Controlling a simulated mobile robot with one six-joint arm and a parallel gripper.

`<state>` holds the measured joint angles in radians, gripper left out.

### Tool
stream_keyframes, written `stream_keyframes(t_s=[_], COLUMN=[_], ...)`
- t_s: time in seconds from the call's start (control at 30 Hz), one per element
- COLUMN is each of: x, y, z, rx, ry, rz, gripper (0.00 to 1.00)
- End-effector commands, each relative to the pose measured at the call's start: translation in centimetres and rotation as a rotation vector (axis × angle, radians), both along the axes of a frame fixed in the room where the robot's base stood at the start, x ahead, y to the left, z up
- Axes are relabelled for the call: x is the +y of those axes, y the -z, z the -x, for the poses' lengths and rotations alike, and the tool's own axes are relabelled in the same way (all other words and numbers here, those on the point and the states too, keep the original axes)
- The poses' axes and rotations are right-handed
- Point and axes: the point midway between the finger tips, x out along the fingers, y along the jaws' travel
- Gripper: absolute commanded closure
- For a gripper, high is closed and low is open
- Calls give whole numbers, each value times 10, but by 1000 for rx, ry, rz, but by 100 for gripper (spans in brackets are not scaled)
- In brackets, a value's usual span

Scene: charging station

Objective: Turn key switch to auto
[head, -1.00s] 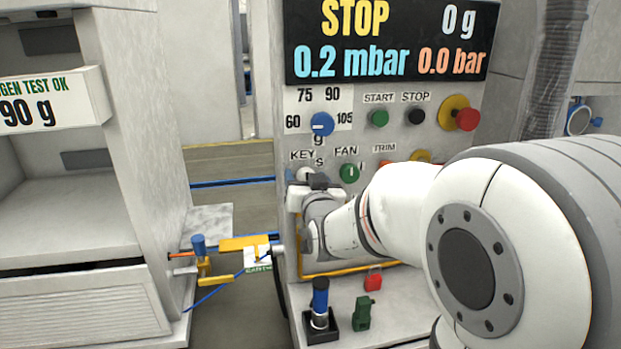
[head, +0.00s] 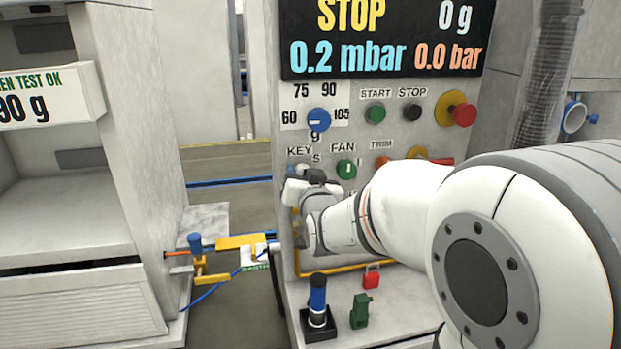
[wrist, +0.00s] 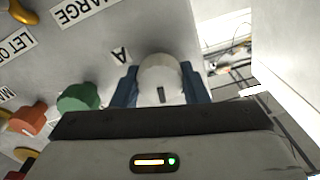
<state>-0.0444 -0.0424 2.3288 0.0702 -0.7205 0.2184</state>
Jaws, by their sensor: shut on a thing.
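The key switch (wrist: 161,80) is a round pale knob with a dark slot, on the grey panel in the wrist view. My gripper (wrist: 160,90) has its two blue fingers on either side of this knob and is shut on it. A letter A label (wrist: 119,55) sits beside the knob. In the head view my gripper (head: 306,182) is at the panel under the KEY label (head: 299,151), and it mostly hides the switch there. Which position the switch points to cannot be told.
The green FAN knob (head: 346,169) is close to the right of my gripper. The blue dial (head: 319,121) is just above. A gap separates the panel from the left cabinet (head: 140,130).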

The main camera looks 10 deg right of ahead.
Motion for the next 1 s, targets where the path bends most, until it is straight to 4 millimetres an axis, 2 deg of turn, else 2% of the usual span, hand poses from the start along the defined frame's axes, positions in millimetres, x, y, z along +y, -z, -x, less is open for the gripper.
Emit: stream_keyframes(t_s=[0.03,0.13,1.0], x=[0,0,3], y=[8,10,12], z=[1,1,0], rx=[6,7,13], ry=[0,0,-4], rz=[-27,-95,-907], gripper=[83,83,83])
